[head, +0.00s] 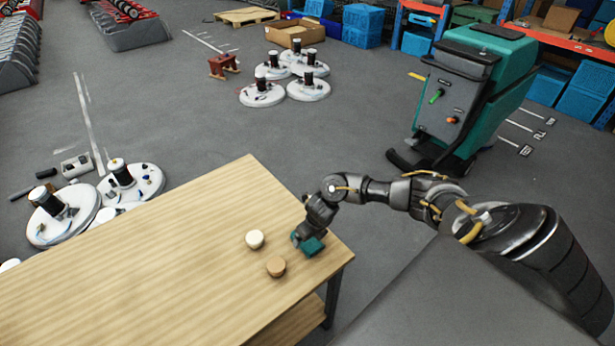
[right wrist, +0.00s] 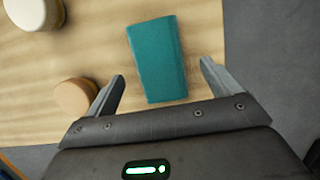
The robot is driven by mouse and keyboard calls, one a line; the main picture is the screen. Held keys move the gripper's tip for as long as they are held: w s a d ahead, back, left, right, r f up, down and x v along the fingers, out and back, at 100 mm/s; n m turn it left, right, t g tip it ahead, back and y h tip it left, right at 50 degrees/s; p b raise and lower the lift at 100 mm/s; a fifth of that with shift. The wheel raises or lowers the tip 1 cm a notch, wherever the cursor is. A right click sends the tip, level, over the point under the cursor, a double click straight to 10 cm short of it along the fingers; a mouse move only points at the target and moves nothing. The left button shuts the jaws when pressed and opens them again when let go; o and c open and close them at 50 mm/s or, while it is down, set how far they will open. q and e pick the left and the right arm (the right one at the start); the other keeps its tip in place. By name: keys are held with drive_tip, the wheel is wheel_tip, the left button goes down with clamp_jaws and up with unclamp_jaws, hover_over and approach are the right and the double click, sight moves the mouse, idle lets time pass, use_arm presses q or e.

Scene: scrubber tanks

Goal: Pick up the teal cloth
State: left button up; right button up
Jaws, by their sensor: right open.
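The teal cloth (head: 313,246) lies on the wooden table (head: 150,260) near its right corner; it looks like a folded rectangular block. In the right wrist view the cloth (right wrist: 157,60) lies ahead of and between the fingers, slightly tilted. My right gripper (head: 300,236) is over the cloth and partly covers it in the head view. In the right wrist view the right gripper (right wrist: 162,82) is open, one finger on each side of the cloth's near end, with gaps to both. My left gripper is not in view.
A white round lid or jar (head: 255,239) and a tan round one (head: 276,266) stand on the table left of the cloth. The tan one (right wrist: 74,97) is close to the left finger in the wrist view. A teal scrubber machine (head: 470,95) stands on the floor behind.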

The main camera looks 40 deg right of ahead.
drive_tip(key=shift+x, duration=1.55)
drive_tip(key=c, duration=1.1)
drive_tip(key=shift+o, duration=0.2)
drive_tip(key=shift+r, duration=0.15)
